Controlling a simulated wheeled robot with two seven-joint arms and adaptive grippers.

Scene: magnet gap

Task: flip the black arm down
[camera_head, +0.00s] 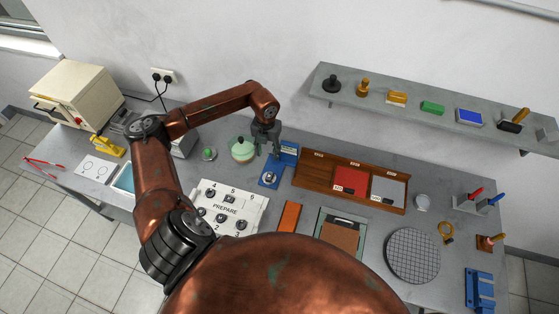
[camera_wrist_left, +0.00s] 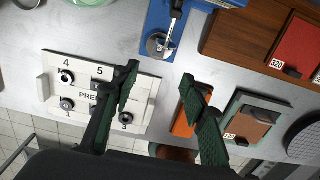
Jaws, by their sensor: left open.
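My left gripper (camera_head: 268,148) hangs over the back middle of the table, beside a blue stand (camera_head: 270,179). In the left wrist view its two dark fingers (camera_wrist_left: 160,92) are spread wide with nothing between them. The blue stand (camera_wrist_left: 152,28) lies just beyond the fingertips. It carries a round metal disc (camera_wrist_left: 158,45) and a thin, mostly grey arm (camera_wrist_left: 174,22) that rises from near the disc. I cannot tell for sure whether this is the black arm. In the head view my gripper partly hides this area. My right gripper is not in view.
A white panel with numbered knobs (camera_head: 228,207) lies left of the blue stand. A green pot (camera_head: 242,149) stands behind it. A wooden tray (camera_head: 320,172) with red and grey plates is to the right. An orange block (camera_head: 289,216) lies in front. A shelf (camera_head: 420,102) hangs above.

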